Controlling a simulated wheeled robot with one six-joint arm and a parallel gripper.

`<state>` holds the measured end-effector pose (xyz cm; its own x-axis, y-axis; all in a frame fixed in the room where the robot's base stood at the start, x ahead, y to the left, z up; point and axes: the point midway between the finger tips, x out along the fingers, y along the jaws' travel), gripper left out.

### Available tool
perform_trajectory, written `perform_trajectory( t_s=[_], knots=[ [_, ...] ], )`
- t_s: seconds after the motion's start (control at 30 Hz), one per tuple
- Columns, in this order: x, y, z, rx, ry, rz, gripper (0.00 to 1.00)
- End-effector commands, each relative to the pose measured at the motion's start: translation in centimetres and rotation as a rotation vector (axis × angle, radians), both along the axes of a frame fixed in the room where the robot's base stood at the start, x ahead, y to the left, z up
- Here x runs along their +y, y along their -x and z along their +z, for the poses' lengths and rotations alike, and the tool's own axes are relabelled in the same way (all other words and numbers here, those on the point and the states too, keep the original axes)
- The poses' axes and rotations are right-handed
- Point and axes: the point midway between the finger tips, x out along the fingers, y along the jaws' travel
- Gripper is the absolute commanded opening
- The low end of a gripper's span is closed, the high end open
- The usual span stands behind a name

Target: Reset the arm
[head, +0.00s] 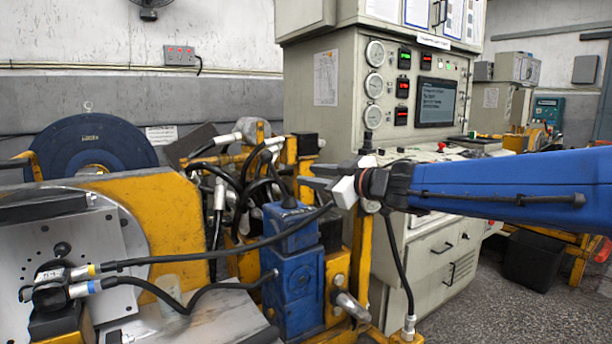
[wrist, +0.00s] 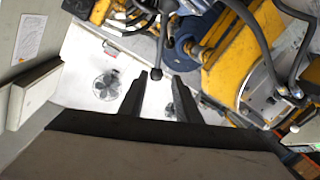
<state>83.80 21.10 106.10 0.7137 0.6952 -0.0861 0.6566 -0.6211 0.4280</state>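My arm (head: 500,187), a blue link with a dark wrist, reaches in from the right in the head view. My gripper (head: 316,177) is at its left end, pointing left, in front of the grey control cabinet and over the blue valve block. In the wrist view, the two dark fingers of my gripper (wrist: 168,78) stand apart with a gap between them. Nothing is seen held. A black ball-ended lever (wrist: 157,74) shows close to the left fingertip; I cannot tell whether they touch.
The blue valve block (head: 292,262) stands below my gripper, with black hoses around it. A yellow machine frame (head: 165,215) and metal plate fill the left. The grey control cabinet (head: 325,125) with gauges and screen stands behind. Free floor (head: 495,305) lies at the lower right.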

Motion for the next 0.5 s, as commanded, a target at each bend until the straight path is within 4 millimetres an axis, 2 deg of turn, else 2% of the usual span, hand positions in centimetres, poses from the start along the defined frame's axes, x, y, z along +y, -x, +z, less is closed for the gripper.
perform_trajectory(
  t_s=[0.37, 0.47, 0.5],
  knots=[
    [-0.3, 0.1, 0.0, 0.0, 0.0, -0.005, 0.3],
    [-1.6, 0.1, 0.1, 0.002, -0.005, -0.052, 0.3],
    [-2.8, 0.1, 0.1, 0.003, -0.009, -0.091, 0.3]
  ],
)
